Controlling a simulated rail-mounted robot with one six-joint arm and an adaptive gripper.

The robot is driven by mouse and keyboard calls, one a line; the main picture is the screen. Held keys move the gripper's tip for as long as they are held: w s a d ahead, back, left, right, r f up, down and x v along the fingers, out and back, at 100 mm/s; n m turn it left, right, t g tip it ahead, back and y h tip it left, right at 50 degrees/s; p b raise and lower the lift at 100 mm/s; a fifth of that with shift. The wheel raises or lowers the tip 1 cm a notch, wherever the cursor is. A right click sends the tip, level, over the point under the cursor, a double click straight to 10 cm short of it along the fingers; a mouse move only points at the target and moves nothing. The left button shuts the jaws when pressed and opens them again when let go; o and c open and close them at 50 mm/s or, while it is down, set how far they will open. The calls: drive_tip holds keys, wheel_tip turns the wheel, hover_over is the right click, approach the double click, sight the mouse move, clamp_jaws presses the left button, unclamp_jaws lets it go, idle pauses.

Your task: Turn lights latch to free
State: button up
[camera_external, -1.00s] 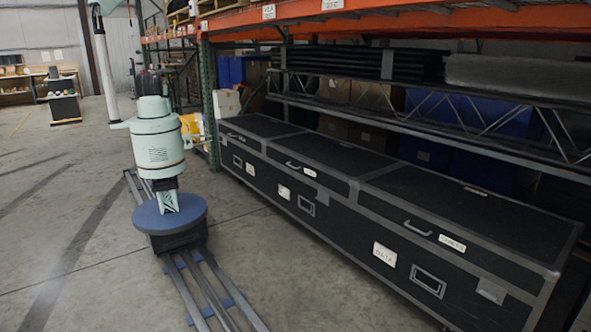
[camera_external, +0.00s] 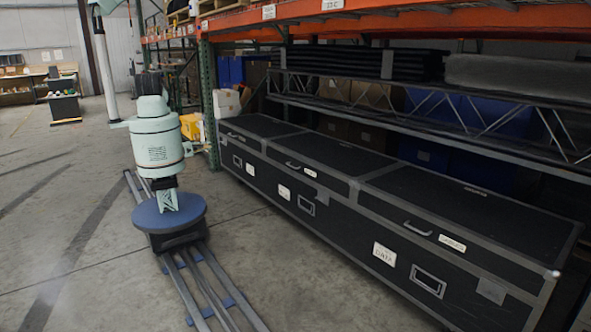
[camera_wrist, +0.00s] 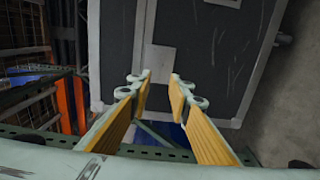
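A row of black cases with grey edges (camera_external: 330,228) stands along the lower shelf in the external view. Their fronts carry white labels, dark handles and framed recessed fittings (camera_external: 428,281). One front label reads DATA (camera_external: 384,254); I cannot make out which label says lights, nor pick out its latch. My gripper (camera_wrist: 160,82) shows in the wrist view, open and empty, with a gap between its yellow-padded fingers. Beyond the fingertips is a dark panel with grey edging (camera_wrist: 205,60) and a pale grey plate (camera_wrist: 158,57). No contact is visible. My gripper is outside the external view.
An orange and green rack (camera_external: 209,100) stands over the cases, with a metal truss (camera_external: 480,122) above their lids. Blue bins sit behind. Open concrete floor (camera_external: 60,215) lies left of my rail. The wrist view also shows an orange post (camera_wrist: 72,98) at left.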

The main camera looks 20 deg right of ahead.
drive_tip(key=shift+b+x, duration=1.5)
drive_tip(key=shift+x, duration=5.35)
drive_tip(key=shift+c, duration=0.4)
clamp_jaws()
